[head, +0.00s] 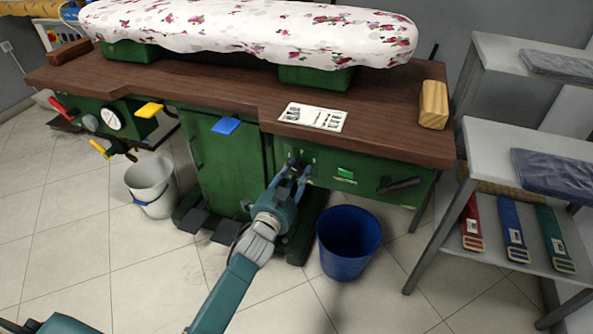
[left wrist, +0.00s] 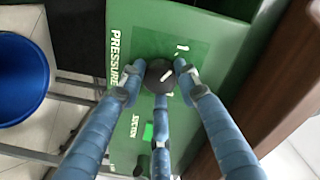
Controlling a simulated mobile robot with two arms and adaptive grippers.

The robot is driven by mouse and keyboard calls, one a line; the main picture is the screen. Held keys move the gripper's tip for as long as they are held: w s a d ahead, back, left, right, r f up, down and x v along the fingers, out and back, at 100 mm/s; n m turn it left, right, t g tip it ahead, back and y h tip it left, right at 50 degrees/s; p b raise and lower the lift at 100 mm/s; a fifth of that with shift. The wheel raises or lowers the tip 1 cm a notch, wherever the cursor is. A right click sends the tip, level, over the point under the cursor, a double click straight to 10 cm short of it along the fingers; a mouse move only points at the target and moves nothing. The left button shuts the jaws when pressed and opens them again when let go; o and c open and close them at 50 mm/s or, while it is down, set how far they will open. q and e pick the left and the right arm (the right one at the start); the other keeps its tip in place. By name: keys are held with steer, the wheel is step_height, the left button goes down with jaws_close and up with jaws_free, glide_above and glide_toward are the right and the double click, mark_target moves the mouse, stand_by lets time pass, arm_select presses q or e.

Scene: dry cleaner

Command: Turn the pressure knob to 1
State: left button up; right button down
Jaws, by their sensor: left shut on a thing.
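The pressure knob (left wrist: 158,73) is a round black knob with a white pointer line, on the green front panel of the pressing table. In the left wrist view its pointer slants toward the upper right. The white PRESSURE label (left wrist: 115,60) is to its left, and a white 1 mark (left wrist: 182,47) is above right. My left gripper (head: 299,172) is at the panel, its blue fingers shut around the knob; it also shows in the left wrist view (left wrist: 160,78). The fingers cover part of the knob and the markings below it. My right gripper is not in view.
A green lit button (head: 345,173) and a black lever (head: 399,186) are on the panel right of the knob. The brown tabletop (head: 230,88) overhangs the panel. A blue bucket (head: 347,243) stands below right, and a shelf (head: 520,145) is farther right.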

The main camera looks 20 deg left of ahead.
arm_select(q)
steer(key=shift+a+f+n, duration=0.15)
steer(key=shift+a+n, duration=0.1)
steer(key=shift+n, duration=0.05)
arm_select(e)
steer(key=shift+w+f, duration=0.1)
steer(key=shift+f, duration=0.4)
arm_select(q)
steer(key=o, duration=1.1)
steer(key=shift+a, duration=0.1)
steer(key=shift+o, duration=0.2)
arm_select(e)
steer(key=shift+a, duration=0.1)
arm_select(q)
steer(key=shift+s, duration=0.15)
steer(key=s, duration=1.1)
steer(key=shift+s+a+r, duration=0.2)
steer(key=shift+s+a, duration=0.05)
steer(key=shift+s, duration=0.1)
